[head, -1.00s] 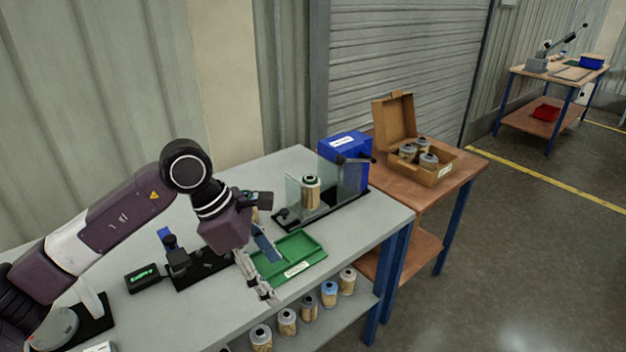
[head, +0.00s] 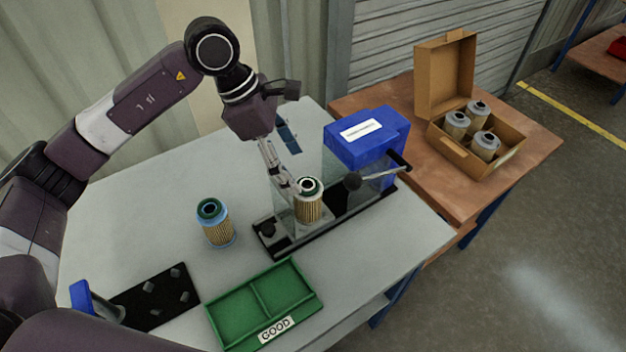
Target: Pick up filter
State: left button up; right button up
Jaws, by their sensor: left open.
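A filter (head: 308,208) with a pleated tan body and a pale top ring stands upright in the black fixture (head: 277,248) on the grey bench. My left gripper (head: 292,186) is open and reaches down to the filter's upper left side. I cannot tell whether its fingers touch the filter, and the far finger is partly hidden. A second filter (head: 217,232), with blue end caps and a green top, stands upright on the bench to the left. My right gripper is not in view.
A green tray (head: 213,318) marked GOOD lies empty in front. A blue box (head: 362,146) and a lever with a black knob (head: 353,181) are right of the filter. An open cardboard box (head: 497,163) on the brown table holds several filters. A black plate (head: 150,300) lies at lower left.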

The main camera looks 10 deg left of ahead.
aim_at(305, 184)
pick_arm(q)
jog(key=shift+x, duration=0.8)
jog(key=shift+s+d+f+p, duration=0.2)
jog(key=shift+s+f+p, duration=0.1)
jog(key=shift+p, duration=0.15)
jog(key=p+x, duration=0.2)
jog(key=x, duration=0.2)
jog(key=shift+w+d+f, duration=0.15)
jog(key=shift+w+f, duration=0.05)
jog(key=shift+f, duration=0.05)
jog(key=shift+d+f, duration=0.1)
jog(key=shift+f, duration=0.2)
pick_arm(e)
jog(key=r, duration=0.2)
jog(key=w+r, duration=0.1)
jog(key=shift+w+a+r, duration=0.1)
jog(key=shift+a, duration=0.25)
pick_arm(q)
jog(key=shift+c, duration=0.5)
jog(key=c, duration=1)
jog(key=shift+c, duration=1.1)
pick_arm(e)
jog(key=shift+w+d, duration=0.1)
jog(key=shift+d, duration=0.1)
pick_arm(q)
jog(key=shift+r, duration=0.1)
